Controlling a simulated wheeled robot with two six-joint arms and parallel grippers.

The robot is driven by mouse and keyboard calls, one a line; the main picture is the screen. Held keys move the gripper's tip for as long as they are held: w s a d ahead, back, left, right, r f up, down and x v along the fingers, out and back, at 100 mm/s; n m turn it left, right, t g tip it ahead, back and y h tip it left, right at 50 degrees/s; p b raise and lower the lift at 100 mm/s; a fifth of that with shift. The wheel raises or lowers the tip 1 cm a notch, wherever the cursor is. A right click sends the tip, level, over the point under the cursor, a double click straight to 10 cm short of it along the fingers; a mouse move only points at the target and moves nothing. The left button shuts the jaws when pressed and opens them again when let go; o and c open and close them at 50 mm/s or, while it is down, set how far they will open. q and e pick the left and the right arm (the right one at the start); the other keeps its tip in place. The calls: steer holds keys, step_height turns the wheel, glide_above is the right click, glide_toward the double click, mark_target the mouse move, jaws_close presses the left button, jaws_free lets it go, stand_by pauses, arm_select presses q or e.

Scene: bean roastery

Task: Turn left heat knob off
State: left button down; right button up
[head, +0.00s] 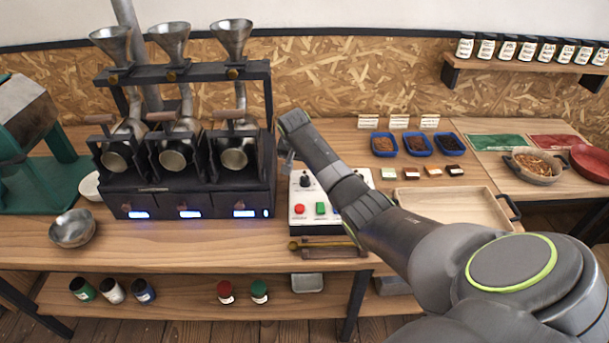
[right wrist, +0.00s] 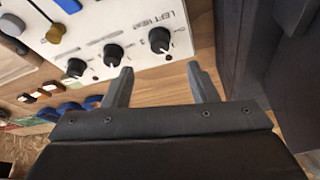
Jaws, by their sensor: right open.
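The left heat knob (right wrist: 159,40) is a black round knob with a pale pointer mark, beside the printed words LEFT HEAT on the white control panel (right wrist: 100,20). In the head view a black knob (head: 305,181) shows at the left of the panel (head: 330,222), beside my arm. My right gripper (right wrist: 161,78) is open and empty. In the right wrist view its two fingers are apart, and the knob appears beyond the gap between their tips, not between them. In the head view my right gripper (head: 288,160) is at the panel's left back edge, beside the roaster. My left gripper is out of view.
Two more black knobs (right wrist: 113,54) (right wrist: 76,67) stand in line with it. The panel also has a red button (head: 299,209) and a green button (head: 320,208). The dark three-drum roaster (head: 190,200) stands close on the left. A wooden tray (head: 450,205) lies to the right.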

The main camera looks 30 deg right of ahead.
mark_target(305, 177)
steer(key=b+x, duration=0.1)
steer(key=x, duration=0.5)
steer(key=shift+w+d+f, duration=0.1)
steer(key=shift+f, duration=0.1)
steer(key=shift+b+x, duration=0.35)
steer(key=shift+x, duration=0.75)
steer(key=c, duration=1)
steer(key=shift+o, duration=0.2)
